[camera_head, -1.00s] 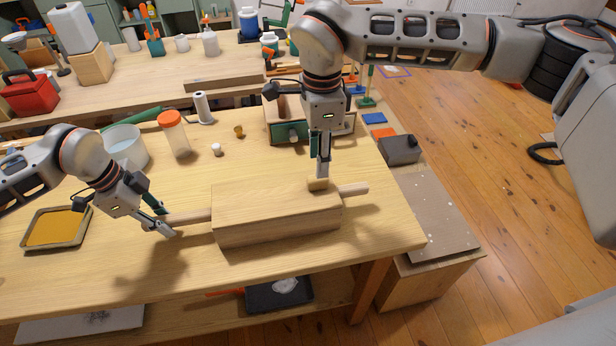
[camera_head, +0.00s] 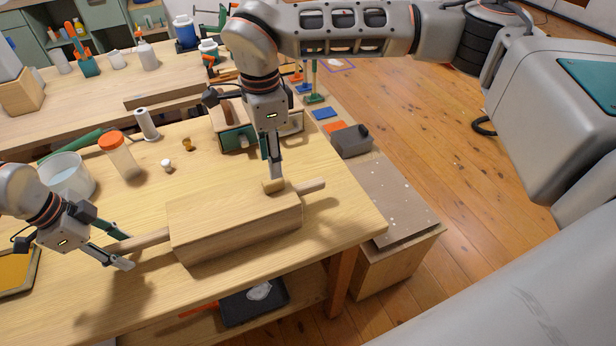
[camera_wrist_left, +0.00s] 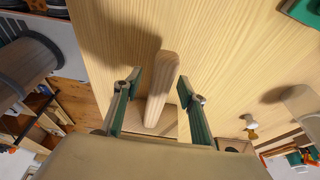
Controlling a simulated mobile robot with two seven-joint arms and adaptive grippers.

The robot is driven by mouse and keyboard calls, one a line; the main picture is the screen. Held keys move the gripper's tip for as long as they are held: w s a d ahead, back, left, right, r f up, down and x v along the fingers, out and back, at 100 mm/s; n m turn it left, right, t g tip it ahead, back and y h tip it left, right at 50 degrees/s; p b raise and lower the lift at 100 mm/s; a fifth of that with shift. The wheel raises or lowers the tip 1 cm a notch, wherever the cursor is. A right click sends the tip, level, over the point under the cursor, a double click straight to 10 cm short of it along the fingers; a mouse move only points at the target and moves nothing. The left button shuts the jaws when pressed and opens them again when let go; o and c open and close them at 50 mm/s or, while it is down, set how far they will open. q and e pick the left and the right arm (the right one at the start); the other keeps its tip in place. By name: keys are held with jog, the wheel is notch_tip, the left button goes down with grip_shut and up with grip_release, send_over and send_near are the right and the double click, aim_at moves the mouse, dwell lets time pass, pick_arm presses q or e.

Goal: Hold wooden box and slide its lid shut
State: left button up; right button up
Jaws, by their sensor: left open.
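The wooden box (camera_head: 235,235) lies on the workbench, with a rod handle at each end. Its left handle (camera_head: 142,241) runs between the spread fingers of my left gripper (camera_head: 122,252), which is open. In the left wrist view, a rounded wooden rod (camera_wrist_left: 161,85) stands between the two open green-padded fingers, with a gap on each side. My right gripper (camera_head: 274,176) points down at a small wooden block (camera_head: 273,187) on top of the box near its right end. Its fingertips meet the block, but their spacing is unclear. The right handle (camera_head: 312,187) is free. No gap in the lid is visible.
Behind the box stand an orange-capped jar (camera_head: 120,158), a clear tub (camera_head: 68,178), a paper roll (camera_head: 147,126) and a green-and-wood toolbox (camera_head: 237,137). The bench's right edge is close to the box. The bench top in front of the box is mostly clear.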

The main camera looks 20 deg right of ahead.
pick_arm(q)
jog(key=shift+r+p, duration=1.95)
jog(key=shift+r, duration=2.05)
